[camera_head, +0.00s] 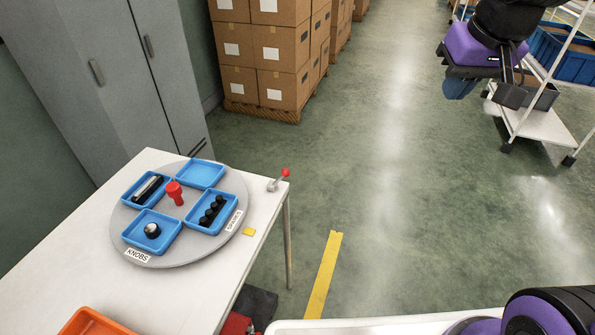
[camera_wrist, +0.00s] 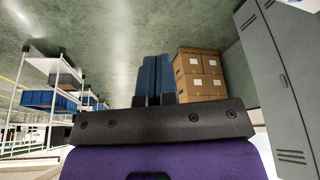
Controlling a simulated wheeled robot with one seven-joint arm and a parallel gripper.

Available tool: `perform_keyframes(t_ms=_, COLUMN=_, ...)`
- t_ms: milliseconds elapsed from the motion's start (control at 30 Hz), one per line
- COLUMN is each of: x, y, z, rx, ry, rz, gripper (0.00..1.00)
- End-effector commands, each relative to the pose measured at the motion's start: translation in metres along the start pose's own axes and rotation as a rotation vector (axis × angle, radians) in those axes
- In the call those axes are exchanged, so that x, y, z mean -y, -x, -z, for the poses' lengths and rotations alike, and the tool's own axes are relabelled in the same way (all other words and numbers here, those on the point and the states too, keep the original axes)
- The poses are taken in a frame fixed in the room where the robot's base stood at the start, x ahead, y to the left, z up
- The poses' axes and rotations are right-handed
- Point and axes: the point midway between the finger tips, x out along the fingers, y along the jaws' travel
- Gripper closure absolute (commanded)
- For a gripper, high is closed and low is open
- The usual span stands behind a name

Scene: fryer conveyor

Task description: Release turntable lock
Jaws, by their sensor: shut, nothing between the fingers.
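The round grey turntable (camera_head: 185,251) lies on a white table at the left in the head view. It carries several blue trays, and a red knob (camera_head: 174,192) stands at its middle. A small lever with a red tip (camera_head: 285,173) stands at the table's right corner, beside the turntable and apart from it. I cannot tell which of these is the lock. My gripper (camera_head: 459,87) hangs in the air at the upper right, far from the table. In the wrist view its two blue fingers (camera_wrist: 155,78) are together, with nothing between them.
One tray (camera_head: 148,221) holds a knob, another black spindles (camera_head: 210,211), another a dark bar (camera_head: 147,188). An orange bin (camera_head: 92,322) is at the table's front. Grey cabinets (camera_head: 110,75), stacked cartons (camera_head: 270,50) and a shelf cart (camera_head: 540,122) surround open floor.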

Motion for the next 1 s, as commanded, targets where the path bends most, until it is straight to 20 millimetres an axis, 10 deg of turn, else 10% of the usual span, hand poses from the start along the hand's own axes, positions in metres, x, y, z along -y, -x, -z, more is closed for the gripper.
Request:
perform_keyframes(t_ms=500, x=0.059, y=-0.157, z=0.081, rx=0.131, ry=-0.008, rz=0.151, gripper=1.00)
perform_keyframes(t_ms=1000, x=0.127, y=-0.315, z=0.097, rx=0.238, ry=-0.126, rz=0.358, gripper=1.00)
